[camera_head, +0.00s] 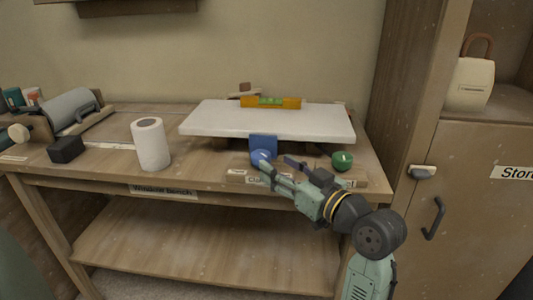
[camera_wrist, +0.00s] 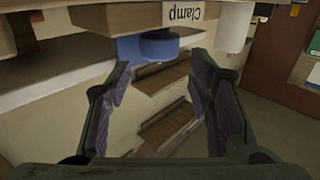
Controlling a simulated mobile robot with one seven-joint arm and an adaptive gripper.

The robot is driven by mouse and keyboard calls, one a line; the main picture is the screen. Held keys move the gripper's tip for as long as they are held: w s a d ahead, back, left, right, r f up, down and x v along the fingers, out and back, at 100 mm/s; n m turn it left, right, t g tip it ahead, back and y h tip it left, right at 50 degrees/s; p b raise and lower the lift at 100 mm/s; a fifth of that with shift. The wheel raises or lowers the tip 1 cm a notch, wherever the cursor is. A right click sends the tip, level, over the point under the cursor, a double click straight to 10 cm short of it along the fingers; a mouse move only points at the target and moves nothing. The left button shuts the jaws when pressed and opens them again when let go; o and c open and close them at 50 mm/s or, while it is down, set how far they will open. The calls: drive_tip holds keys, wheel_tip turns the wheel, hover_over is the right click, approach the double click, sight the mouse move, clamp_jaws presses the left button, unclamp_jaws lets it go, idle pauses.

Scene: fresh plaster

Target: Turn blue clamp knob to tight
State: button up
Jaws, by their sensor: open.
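The blue clamp knob (camera_head: 261,156) sits at the front of the workbench, below a blue clamp block (camera_head: 263,142) by the white board's front edge. My gripper (camera_head: 277,165) is open and empty. Its fingers point toward the knob from the front right, with one fingertip close to it. Whether they touch is unclear in the head view. In the wrist view, a blue clamp part (camera_wrist: 147,47) lies ahead of and between the open fingers of my gripper (camera_wrist: 160,75), apart from them. An upside-down "Clamp" label (camera_wrist: 188,12) is beside it. The knob's setting is not readable.
A white board (camera_head: 235,117) holds a yellow level (camera_head: 270,102). A green knob (camera_head: 342,160) stands right of my gripper. A paper roll (camera_head: 150,144) and a black block (camera_head: 66,149) stand at the left. A cabinet (camera_head: 465,200) borders the right.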

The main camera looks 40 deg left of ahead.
sight(267, 158)
drive_tip(key=p+x, duration=0.1)
drive_tip(key=x, duration=0.5)
drive_tip(key=shift+d, duration=0.1)
drive_tip(key=shift+c, duration=0.4)
drive_tip(key=c, duration=0.8)
